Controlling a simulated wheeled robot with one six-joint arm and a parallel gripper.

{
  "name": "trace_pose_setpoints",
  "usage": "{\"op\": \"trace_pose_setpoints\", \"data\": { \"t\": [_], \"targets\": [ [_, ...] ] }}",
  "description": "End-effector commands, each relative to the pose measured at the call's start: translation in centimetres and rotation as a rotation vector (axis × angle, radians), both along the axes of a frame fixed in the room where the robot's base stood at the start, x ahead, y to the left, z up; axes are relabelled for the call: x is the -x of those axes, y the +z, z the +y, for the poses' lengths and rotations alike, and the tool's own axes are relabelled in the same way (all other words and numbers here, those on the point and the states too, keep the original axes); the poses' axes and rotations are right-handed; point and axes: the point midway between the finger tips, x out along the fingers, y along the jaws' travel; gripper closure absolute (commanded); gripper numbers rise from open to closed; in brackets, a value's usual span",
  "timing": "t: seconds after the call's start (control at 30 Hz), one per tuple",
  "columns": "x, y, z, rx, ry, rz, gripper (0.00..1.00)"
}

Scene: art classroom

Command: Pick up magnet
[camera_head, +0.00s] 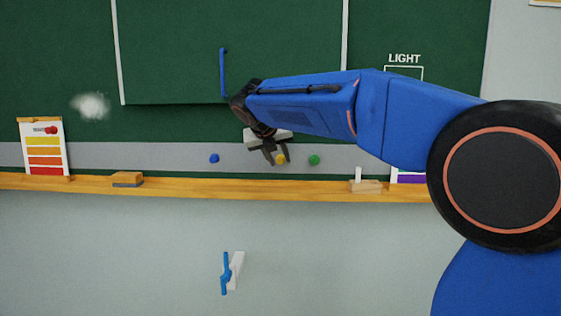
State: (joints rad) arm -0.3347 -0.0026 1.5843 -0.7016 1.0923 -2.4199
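Several round magnets are in view. A yellow magnet (281,159), a blue magnet (214,158) and a green magnet (314,160) sit on the grey strip (180,156) below the green board. A red magnet (51,130) is on the colour chart at the far left. My gripper (278,158) is at the strip, with its dark fingers around the yellow magnet in this view. The fingers partly cover it. I cannot tell whether they touch it or how far apart they are.
A wooden ledge (215,188) runs below the strip. It holds an eraser (127,180) at left and a wooden block (366,187) at right. The colour chart (44,154) stands at far left. A blue handle (222,72) is on the board, and a blue lever (226,274) on the wall.

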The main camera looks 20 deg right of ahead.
Motion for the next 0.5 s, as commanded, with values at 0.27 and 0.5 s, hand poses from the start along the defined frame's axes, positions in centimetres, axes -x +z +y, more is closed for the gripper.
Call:
{"op": "trace_pose_setpoints", "data": {
  "t": [0.27,0.5],
  "targets": [
    [0.01,0.03,0.00,0.000,0.000,0.000,0.96],
    [0.17,0.39,0.06,0.000,0.000,-0.001,0.96]
  ]
}}
